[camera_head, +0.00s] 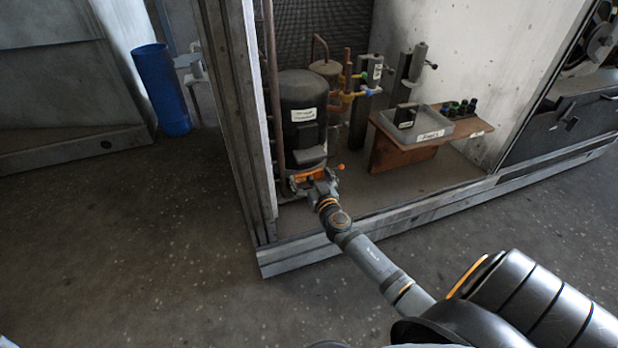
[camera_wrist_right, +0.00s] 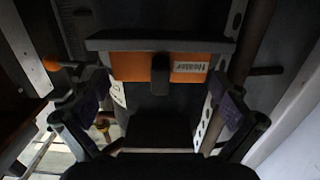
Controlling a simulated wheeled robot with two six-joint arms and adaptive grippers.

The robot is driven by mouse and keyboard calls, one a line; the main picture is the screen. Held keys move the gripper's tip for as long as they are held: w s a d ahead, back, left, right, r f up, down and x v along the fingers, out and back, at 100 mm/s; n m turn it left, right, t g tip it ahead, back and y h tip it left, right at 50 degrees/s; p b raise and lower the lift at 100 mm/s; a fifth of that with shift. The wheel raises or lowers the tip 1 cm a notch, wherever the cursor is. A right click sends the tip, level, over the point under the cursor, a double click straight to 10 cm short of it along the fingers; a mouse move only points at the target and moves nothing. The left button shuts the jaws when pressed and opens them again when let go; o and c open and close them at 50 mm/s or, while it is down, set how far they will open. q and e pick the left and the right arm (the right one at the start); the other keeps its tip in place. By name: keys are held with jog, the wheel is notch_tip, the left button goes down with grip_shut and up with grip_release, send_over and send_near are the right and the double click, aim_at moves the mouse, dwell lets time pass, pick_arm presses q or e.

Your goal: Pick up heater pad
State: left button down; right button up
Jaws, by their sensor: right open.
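The heater pad is an orange band with a white label reading "Heater". In the right wrist view the heater pad (camera_wrist_right: 135,67) lies across the front of a dark body, below a dark ledge, with a dark tab over its middle. In the head view the heater pad (camera_head: 309,174) shows as an orange strip at the foot of the black compressor (camera_head: 303,110). My right gripper (camera_head: 313,182) is in front of it, partly covering it. In the right wrist view my right gripper (camera_wrist_right: 158,112) is open, its fingers spread to either side below the pad, with nothing between them. My left gripper is out of view.
A brown shelf (camera_head: 390,158) with a grey tray (camera_head: 425,125) stands right of the compressor. Pipes and valves (camera_head: 350,92) fill the space behind. A metal post (camera_head: 235,110) stands close on the left. The housing's raised front edge (camera_head: 400,215) runs below my arm.

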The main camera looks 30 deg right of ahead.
jog(key=c, duration=0.8)
